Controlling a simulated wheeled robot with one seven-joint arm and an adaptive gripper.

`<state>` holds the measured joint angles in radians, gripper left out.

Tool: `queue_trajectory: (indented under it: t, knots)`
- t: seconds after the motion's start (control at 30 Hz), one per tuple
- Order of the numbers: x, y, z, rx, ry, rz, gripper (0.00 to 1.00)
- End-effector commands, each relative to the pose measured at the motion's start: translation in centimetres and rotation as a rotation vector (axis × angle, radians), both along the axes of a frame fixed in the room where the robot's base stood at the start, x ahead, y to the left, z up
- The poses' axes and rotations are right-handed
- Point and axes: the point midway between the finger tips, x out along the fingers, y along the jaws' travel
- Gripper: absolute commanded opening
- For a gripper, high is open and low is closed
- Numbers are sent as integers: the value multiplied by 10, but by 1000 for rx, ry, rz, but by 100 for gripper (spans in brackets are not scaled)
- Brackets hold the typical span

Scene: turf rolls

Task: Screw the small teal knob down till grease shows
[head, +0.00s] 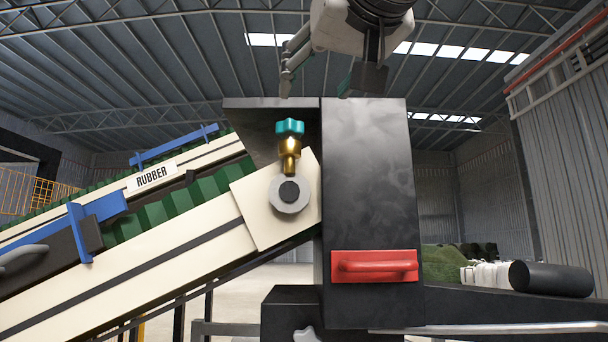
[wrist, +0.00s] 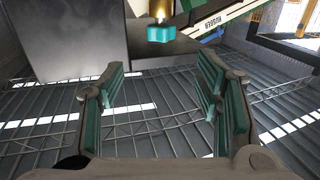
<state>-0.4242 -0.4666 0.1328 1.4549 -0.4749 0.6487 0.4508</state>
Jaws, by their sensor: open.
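The small teal knob (head: 290,127) tops a brass grease cup (head: 290,155) that stands upright above a round grey bearing hub on the cream conveyor side plate. No grease can be made out around the hub. My gripper (head: 318,85) is above the knob and a little to its right, apart from it. In the wrist view the teal knob (wrist: 161,33) and its brass stem show upside down at the top, beyond the fingertips. My gripper (wrist: 164,78) shows there with its teal-padded fingers apart and nothing between them.
A black upright housing (head: 368,180) with a red handle (head: 374,265) stands just right of the knob. The conveyor (head: 150,240) with a green belt and a "RUBBER" label (head: 151,177) slopes down to the left. Open air lies above the knob.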

Motion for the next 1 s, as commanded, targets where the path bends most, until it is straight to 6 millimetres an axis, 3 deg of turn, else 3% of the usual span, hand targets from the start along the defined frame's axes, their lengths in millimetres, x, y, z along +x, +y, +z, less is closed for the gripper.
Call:
queue_trajectory:
  t: [0.17,0.6,0.8,1.0]
  knots:
    - [22,7,-1,-2,5,0,58]
    - [102,28,0,-1,5,-2,58]
    - [124,34,0,-1,4,-1,58]
    - [131,35,0,-2,3,-2,58]
